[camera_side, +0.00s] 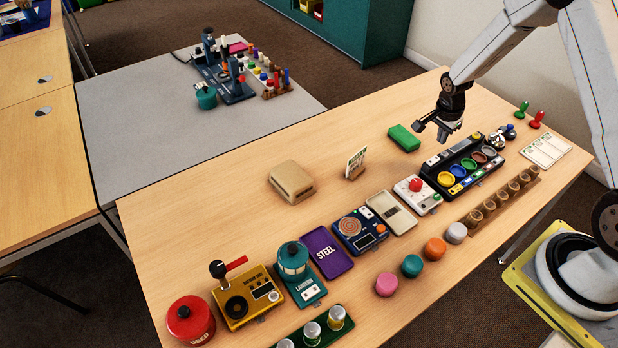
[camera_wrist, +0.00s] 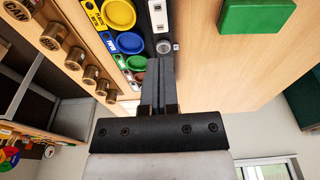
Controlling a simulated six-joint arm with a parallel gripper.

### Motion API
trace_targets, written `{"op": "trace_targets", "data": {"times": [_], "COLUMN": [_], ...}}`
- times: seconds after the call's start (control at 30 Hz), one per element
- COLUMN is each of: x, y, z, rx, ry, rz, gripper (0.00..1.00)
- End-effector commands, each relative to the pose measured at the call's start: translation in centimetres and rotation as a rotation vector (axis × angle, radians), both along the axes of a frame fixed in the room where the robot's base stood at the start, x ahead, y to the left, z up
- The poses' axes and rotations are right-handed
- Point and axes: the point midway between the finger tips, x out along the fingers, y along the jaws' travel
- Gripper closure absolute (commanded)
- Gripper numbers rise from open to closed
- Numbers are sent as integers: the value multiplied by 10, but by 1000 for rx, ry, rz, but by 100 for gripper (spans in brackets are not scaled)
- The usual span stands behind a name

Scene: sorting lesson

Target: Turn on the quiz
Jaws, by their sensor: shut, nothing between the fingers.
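A pale strip (camera_wrist: 158,14) and a small round grey knob (camera_wrist: 163,46) lie near my fingertips in that view. My gripper (camera_side: 434,130) is shut and empty, above the table by the panel's back left edge; its fingers also show in the wrist view (camera_wrist: 160,68). My gripper hides part of the panel.
A green block (camera_side: 404,138) lies left of the panel. A white box with a red knob (camera_side: 416,192) stands beside the panel. A wooden rack of small pots (camera_side: 500,202) runs along the front. The table behind the green block is clear.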

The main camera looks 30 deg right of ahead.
Motion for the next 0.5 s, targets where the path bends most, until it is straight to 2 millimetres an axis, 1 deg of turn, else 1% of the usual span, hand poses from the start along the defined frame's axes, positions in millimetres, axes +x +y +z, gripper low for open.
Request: {"op": "trace_targets", "data": {"times": [0.03, 0.2, 0.33, 0.5], "x": [0, -1, 0, 0], "y": [-1, -4, -6, -8], "z": [-7, -28, -43, -55], "rx": [1, 1, 1, 0], "ry": [2, 2, 1, 0], "rz": [0, -1, 0, 0], "gripper": [100, 100, 100, 100]}}
